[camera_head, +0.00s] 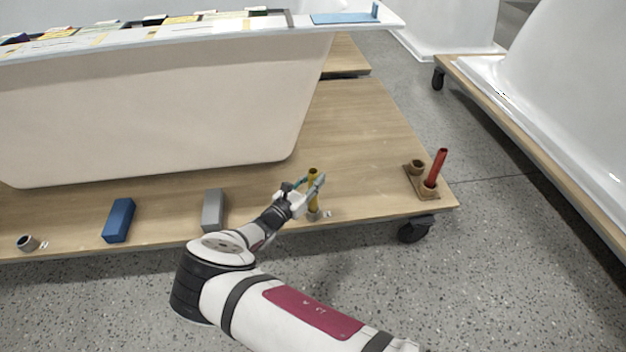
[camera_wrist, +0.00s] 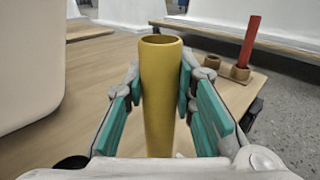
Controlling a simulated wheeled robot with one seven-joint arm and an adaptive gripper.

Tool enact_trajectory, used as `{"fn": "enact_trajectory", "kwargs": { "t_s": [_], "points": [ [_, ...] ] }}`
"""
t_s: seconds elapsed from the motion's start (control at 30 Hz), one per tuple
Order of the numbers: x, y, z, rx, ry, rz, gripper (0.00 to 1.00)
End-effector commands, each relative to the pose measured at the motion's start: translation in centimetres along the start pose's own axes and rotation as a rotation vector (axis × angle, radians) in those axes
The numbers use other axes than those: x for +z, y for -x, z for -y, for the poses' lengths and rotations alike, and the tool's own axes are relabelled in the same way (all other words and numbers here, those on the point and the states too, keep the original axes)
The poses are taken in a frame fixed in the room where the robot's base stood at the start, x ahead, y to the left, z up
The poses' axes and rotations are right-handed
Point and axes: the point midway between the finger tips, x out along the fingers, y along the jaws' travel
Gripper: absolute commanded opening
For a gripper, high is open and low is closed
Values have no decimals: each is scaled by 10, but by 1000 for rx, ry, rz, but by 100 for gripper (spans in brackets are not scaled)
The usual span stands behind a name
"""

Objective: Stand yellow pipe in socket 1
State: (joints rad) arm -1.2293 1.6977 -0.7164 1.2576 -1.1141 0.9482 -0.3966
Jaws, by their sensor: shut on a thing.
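The yellow pipe (camera_head: 313,188) is upright between the fingers of my gripper (camera_head: 304,190), near the front edge of the wooden platform. In the wrist view the yellow pipe (camera_wrist: 162,95) rises between the teal finger pads of my gripper (camera_wrist: 163,100), its open top showing. A brown block with two sockets (camera_head: 420,185) is to the right. A red pipe (camera_head: 437,167) stands in its nearer socket, and the other socket (camera_head: 417,166) is empty. Socket numbers are not readable.
A grey block (camera_head: 213,210), a blue block (camera_head: 118,220) and a grey ring (camera_head: 27,243) lie along the platform's front edge (camera_head: 370,213). A large bathtub shell (camera_head: 160,110) fills the back left. The platform between pipe and socket block is clear.

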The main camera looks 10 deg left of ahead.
Motion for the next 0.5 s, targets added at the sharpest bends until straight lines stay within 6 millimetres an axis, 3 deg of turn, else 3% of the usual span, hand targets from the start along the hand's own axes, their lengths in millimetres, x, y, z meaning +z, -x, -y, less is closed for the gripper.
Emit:
{"fn": "enact_trajectory", "kwargs": {
  "t_s": [0.5],
  "points": [
    [-13, 0, 0, 0, 0, 0, 0]
  ]
}}
